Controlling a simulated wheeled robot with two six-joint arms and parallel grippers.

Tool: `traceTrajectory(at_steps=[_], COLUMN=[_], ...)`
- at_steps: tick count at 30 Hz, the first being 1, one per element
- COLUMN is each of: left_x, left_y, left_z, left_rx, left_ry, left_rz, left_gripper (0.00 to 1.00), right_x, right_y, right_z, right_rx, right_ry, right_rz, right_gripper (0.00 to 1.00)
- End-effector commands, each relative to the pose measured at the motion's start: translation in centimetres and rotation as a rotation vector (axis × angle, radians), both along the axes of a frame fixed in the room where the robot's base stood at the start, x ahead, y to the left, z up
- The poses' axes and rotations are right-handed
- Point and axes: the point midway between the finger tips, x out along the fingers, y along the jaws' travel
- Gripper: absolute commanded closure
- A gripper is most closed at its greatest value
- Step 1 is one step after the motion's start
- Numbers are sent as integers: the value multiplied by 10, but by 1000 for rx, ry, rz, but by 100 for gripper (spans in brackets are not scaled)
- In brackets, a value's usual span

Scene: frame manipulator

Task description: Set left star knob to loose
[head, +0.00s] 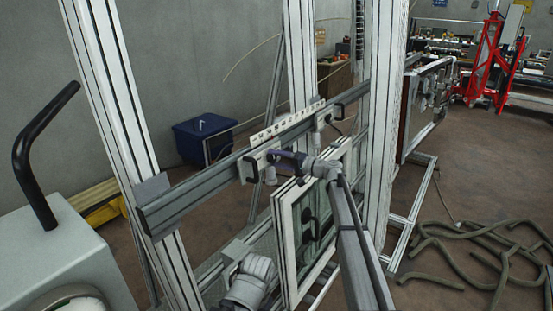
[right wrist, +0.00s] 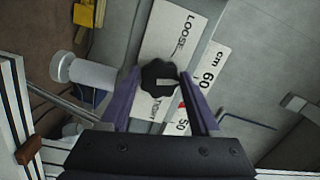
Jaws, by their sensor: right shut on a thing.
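A black star knob (right wrist: 152,72) sits on a pale plate (right wrist: 163,35) printed LOOSE at the upper end and TIGHT at the lower end. My right gripper (right wrist: 160,82) is shut on the knob, one purple finger on each side. In the head view my right gripper (head: 278,155) reaches the left plate on the rail (head: 205,191); the knob is hidden or too small to make out there. My left gripper is not in view.
A ruler strip (right wrist: 207,68) with cm marks runs beside the plate. A white-framed window (head: 288,245) stands below the rail, close to my right arm. Upright aluminium posts (head: 110,95) flank it. Hoses (head: 470,245) lie on the floor at right.

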Motion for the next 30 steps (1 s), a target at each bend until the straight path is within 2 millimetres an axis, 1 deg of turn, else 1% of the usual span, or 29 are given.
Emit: traceTrajectory(at_steps=[18,30], left_x=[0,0], left_y=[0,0], left_z=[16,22], left_rx=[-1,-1], left_ry=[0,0], left_rz=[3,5], left_gripper=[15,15], right_x=[1,1], right_y=[-1,-1], right_z=[2,1], right_rx=[-340,-518], right_ry=[-471,-716], right_rz=[62,93], right_gripper=[93,93])
